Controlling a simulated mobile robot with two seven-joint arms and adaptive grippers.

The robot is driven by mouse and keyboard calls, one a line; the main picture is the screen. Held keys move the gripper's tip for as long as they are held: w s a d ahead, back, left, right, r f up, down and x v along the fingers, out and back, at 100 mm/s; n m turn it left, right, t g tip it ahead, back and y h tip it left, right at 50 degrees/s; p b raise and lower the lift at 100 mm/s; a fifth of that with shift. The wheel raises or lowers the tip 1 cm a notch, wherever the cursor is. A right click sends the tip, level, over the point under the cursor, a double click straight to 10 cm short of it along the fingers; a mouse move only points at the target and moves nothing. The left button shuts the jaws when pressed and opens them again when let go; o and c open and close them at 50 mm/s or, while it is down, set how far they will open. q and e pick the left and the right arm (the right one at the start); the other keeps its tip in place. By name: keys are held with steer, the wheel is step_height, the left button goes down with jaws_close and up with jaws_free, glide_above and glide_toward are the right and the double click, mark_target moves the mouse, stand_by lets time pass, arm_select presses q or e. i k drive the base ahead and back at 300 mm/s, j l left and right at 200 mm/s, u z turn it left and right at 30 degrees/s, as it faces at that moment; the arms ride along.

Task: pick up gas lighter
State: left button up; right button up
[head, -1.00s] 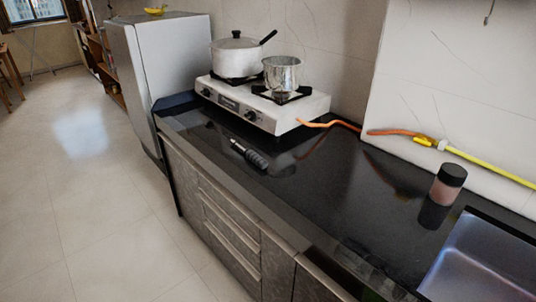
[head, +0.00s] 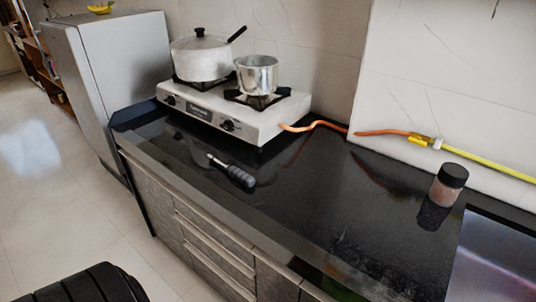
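The gas lighter (head: 233,171) lies on the black countertop (head: 310,200) in front of the stove, near the counter's front edge. It has a dark ribbed handle toward the right and a thin metal tip toward the left. Nothing touches it. A black ribbed part of my own body shows at the bottom left, but no fingertips are visible. Neither gripper can be made out in the head view.
A two-burner stove (head: 205,117) stands behind the lighter with a white lidded pot (head: 201,60) and a metal pot (head: 257,76). A brown jar (head: 447,186) and a sink (head: 490,265) are at right. A grey fridge (head: 120,65) stands left. The counter middle is clear.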

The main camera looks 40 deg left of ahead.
mark_target(239, 174)
steer(key=j+z, duration=0.2)
steer(key=j, duration=0.45)
steer(key=j+z, duration=0.2)
steer(key=j, duration=0.45)
steer(key=k+j+z, duration=0.2)
steer(key=j, duration=0.4)
steer(key=i+j, duration=0.05)
